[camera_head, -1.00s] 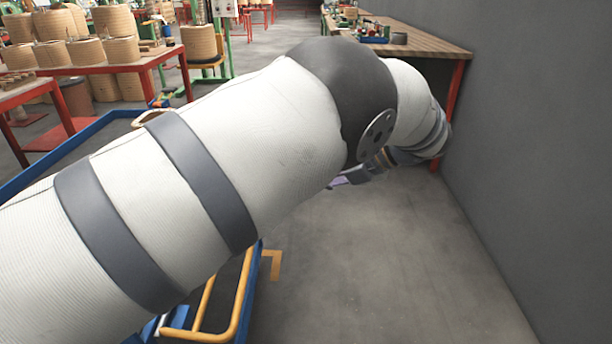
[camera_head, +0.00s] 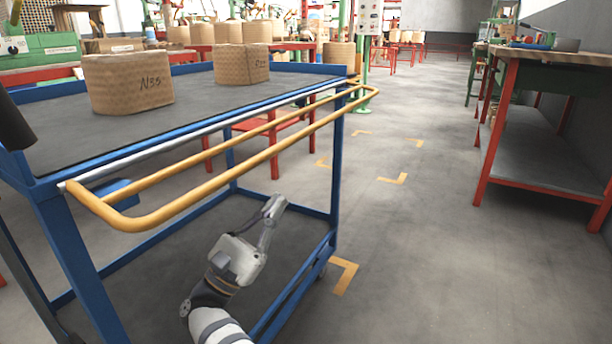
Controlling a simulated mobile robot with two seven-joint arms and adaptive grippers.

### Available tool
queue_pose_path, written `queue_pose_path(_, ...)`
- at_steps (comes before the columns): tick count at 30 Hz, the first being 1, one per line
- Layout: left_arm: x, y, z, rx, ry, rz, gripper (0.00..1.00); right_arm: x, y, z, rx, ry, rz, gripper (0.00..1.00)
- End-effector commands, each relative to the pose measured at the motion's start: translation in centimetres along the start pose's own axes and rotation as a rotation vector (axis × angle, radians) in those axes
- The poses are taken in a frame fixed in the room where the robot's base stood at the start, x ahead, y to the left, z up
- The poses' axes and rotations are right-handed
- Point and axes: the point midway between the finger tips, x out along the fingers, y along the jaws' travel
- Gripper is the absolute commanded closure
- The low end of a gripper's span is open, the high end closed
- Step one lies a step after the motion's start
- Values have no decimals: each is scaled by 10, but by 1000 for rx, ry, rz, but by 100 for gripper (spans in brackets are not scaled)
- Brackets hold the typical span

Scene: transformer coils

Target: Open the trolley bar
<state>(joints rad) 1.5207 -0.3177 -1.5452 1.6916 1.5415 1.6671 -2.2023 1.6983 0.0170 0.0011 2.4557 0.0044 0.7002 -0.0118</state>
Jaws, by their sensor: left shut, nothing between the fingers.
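The yellow trolley bar (camera_head: 200,207) is a long U-shaped rail along the near side of the blue trolley (camera_head: 340,150). It stands out from the top edge, roughly level, with its far end at the trolley's far corner. My left gripper (camera_head: 273,207) is shut and empty, below the bar and apart from it, in front of the trolley's lower shelf. Its arm comes up from the bottom of the view. My right gripper is not in view.
Two coils, one marked (camera_head: 130,84) and one farther back (camera_head: 242,65), stand on the trolley's top. A red-legged workbench (camera_head: 495,130) stands along the right wall. The floor (camera_head: 430,230) between trolley and bench is clear, with yellow corner marks.

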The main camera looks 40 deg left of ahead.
Motion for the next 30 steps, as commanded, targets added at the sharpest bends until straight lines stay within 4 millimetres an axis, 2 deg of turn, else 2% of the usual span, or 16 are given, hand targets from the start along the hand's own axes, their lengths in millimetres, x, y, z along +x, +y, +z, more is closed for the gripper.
queue_pose_path(5,27,0,6,1,-15,-5,100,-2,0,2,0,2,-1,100)
queue_pose_path(15,100,0,5,-1,-11,-3,100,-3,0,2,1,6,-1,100)
queue_pose_path(18,114,1,18,1,-11,-1,100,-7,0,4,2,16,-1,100)
queue_pose_path(24,128,1,31,0,-8,2,100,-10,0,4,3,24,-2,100)
queue_pose_path(30,129,1,32,0,-7,1,100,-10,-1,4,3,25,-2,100)
